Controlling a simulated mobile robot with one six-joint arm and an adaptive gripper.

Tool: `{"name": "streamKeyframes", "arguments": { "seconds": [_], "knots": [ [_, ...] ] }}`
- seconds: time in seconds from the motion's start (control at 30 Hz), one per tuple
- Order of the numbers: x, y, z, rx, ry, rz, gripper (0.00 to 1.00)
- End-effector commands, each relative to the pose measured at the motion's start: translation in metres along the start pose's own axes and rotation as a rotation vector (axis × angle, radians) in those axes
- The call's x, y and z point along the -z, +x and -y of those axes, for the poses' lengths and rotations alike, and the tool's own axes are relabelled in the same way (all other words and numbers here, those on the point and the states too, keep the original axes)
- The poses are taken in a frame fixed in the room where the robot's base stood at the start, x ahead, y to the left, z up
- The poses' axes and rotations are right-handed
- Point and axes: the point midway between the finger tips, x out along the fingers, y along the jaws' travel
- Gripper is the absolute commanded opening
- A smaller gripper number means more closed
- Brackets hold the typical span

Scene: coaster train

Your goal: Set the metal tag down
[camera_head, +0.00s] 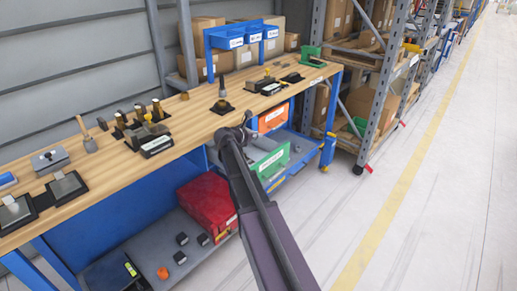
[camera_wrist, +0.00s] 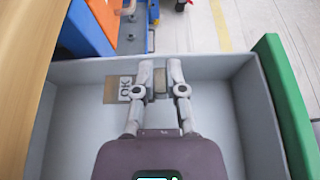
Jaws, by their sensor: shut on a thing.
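My gripper (camera_wrist: 160,85) is over a grey bin (camera_wrist: 70,125) in the wrist view, its fingers pointing at the bin's far wall. The fingers are shut on a small grey metal tag (camera_wrist: 159,80), which shows between their tips. A brown label marked OK (camera_wrist: 124,88) is just left of the fingertips. Whether the tag touches the bin is not clear. In the head view, the bin with a green front (camera_head: 272,166) is on the shelf under the bench, beside my arm; my gripper's fingers are hidden there.
The wooden bench top (camera_head: 190,105) overhangs on the left in the wrist view. An orange bin (camera_head: 272,118) is beyond the grey one. A red crate (camera_head: 207,203) and small blocks lie on the lower shelf. The floor (camera_head: 400,220) to the right is clear.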

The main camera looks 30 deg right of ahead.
Motion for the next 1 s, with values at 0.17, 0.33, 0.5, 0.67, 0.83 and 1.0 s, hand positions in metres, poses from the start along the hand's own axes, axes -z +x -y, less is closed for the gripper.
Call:
{"name": "streamKeyframes", "arguments": {
  "seconds": [0.17, 0.33, 0.5, 0.67, 0.83, 1.0],
  "knots": [
    [0.006, 0.003, 0.000, 0.000, 0.000, 0.000, 0.00],
    [0.005, 0.003, 0.000, 0.001, 0.000, 0.000, 0.00],
    [0.006, 0.003, 0.001, 0.001, 0.000, 0.000, 0.00],
    [0.011, 0.005, 0.001, 0.001, 0.000, 0.000, 0.00],
    [0.024, 0.011, 0.001, 0.001, 0.000, 0.000, 0.00],
    [0.035, 0.016, 0.001, 0.001, 0.000, 0.000, 0.00]
  ]
}}
